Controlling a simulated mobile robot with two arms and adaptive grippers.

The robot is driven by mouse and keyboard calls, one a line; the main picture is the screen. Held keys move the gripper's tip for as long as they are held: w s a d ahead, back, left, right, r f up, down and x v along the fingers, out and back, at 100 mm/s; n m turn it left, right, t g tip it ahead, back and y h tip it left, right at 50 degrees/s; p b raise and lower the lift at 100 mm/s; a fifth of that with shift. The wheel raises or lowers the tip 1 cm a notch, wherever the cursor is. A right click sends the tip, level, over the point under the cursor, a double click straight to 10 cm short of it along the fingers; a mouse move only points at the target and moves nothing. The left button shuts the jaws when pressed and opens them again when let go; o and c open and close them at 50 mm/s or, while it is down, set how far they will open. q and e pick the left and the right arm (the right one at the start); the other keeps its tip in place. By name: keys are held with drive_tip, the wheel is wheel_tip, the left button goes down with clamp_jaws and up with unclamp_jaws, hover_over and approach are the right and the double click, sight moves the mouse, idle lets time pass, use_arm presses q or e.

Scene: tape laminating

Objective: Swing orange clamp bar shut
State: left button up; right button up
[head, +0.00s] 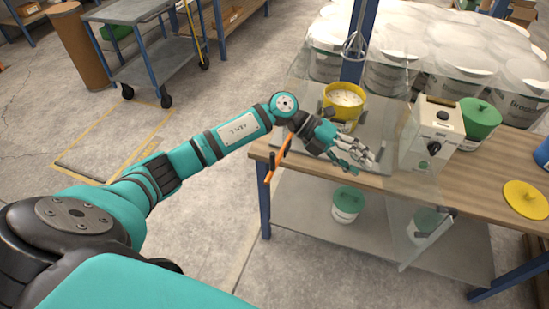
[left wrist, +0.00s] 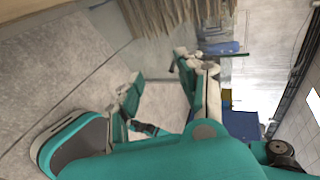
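An orange bar (head: 278,160) stands tilted at the left front edge of the workbench in the head view, just below my left wrist. I cannot tell how it is fixed or whether it touches my arm. My left gripper (head: 362,160) is over the bench, right of the orange bar and in front of the yellow tub (head: 343,101). Its fingers are spread and hold nothing that I can see. In the left wrist view, the fingers of the left gripper (left wrist: 162,82) also stand apart, with grey floor between them. The orange bar cannot be made out there. My right gripper is not in view.
Clear panels (head: 425,225) stand around the bench's working area. A whisk (head: 355,46) hangs above the yellow tub. White buckets (head: 460,70) crowd behind.

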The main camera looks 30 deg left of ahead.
use_arm(q)
drive_tip(key=s+a+r+m+g+y, duration=0.1)
drive_tip(key=a+r+m+g+y, duration=0.15)
drive_tip(key=a+y, duration=0.6)
wheel_tip(320, 180, up, 5)
drive_tip(key=y, duration=0.5)
hover_over(272, 169)
drive_tip(key=shift+n+t, duration=0.45)
drive_tip(key=f+p, duration=0.1)
drive_tip(key=f, duration=1)
drive_tip(key=f+p, duration=0.1)
drive_tip(key=f, duration=0.5)
drive_tip(key=shift+w+a+f+p, duration=0.15)
drive_tip(key=shift+w+p, duration=0.2)
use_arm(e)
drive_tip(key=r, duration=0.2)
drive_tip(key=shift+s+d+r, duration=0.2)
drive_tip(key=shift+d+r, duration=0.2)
use_arm(q)
clamp_jaws()
